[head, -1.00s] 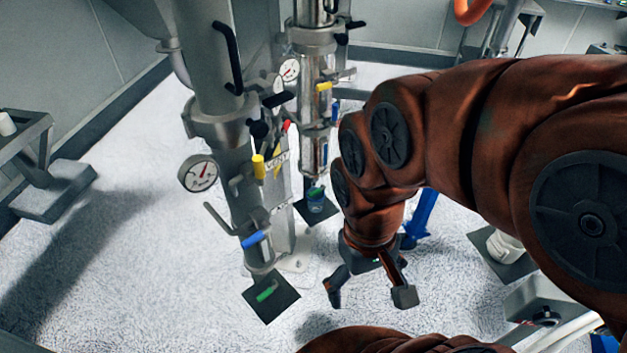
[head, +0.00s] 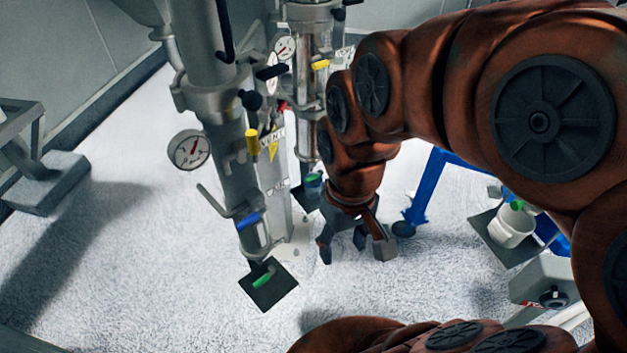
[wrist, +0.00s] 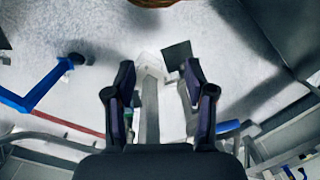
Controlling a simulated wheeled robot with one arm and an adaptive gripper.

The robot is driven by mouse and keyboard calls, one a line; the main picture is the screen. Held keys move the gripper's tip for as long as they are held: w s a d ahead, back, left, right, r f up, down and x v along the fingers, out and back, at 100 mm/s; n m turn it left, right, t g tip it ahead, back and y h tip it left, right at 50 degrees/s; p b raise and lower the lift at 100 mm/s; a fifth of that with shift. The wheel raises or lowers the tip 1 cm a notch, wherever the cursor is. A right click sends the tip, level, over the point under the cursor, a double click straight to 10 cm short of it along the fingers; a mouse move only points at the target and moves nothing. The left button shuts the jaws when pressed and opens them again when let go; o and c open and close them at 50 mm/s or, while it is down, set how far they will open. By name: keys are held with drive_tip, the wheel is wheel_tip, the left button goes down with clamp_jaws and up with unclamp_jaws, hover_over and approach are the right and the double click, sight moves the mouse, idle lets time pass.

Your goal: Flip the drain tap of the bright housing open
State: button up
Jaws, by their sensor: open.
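Two upright metal housings stand left of my gripper in the head view. The nearer is a dull grey column (head: 222,140) with a blue lever (head: 248,220) low on its pipe and a yellow lever (head: 252,142) higher up. The farther is a shinier column (head: 306,90) with a yellow lever (head: 320,65); its lower end is partly hidden by my arm, and I cannot make out its drain tap. My gripper (head: 356,250) points down, open and empty, right of both columns. In the wrist view its fingers (wrist: 158,75) are apart, with a grey post behind the gap.
A black floor plate (head: 282,292) with a green piece lies under the nearer column. A pressure gauge (head: 189,150) sticks out left. A blue stand (head: 432,180) and a white bucket (head: 513,228) are to the right. Open floor lies at left.

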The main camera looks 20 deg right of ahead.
drive_tip(key=w+f+b, duration=0.2)
drive_tip(key=w, duration=0.2)
drive_tip(key=w+f+t+b, duration=0.1)
drive_tip(key=w+f+b, duration=0.1)
drive_tip(key=w, duration=0.2)
drive_tip(key=w+f+n+t+y+b, duration=0.1)
drive_tip(key=w+f+b, duration=0.2)
drive_tip(key=w, duration=0.1)
drive_tip(key=shift+w+d, duration=0.2)
drive_tip(key=shift+d, duration=0.2)
drive_tip(key=c, duration=0.8)
drive_tip(key=shift+t, duration=0.7)
drive_tip(key=w+f+b, duration=0.1)
drive_tip(key=w, duration=0.1)
drive_tip(key=w+d+f+b, duration=0.1)
drive_tip(key=w+b, duration=0.1)
drive_tip(key=w+d+f+b, duration=0.1)
drive_tip(key=w, duration=0.2)
drive_tip(key=shift+f, duration=0.3)
clamp_jaws()
drive_tip(key=w+d+f+t+b, duration=0.2)
drive_tip(key=w+d+f+b, duration=0.3)
drive_tip(key=w, duration=0.3)
drive_tip(key=w+d+f+t+b, duration=0.1)
drive_tip(key=w+d+f+b, duration=0.4)
drive_tip(key=w+d+b, duration=0.1)
drive_tip(key=shift+w+d+t, duration=0.4)
drive_tip(key=shift+w+d, duration=0.05)
drive_tip(key=shift+w, duration=0.9)
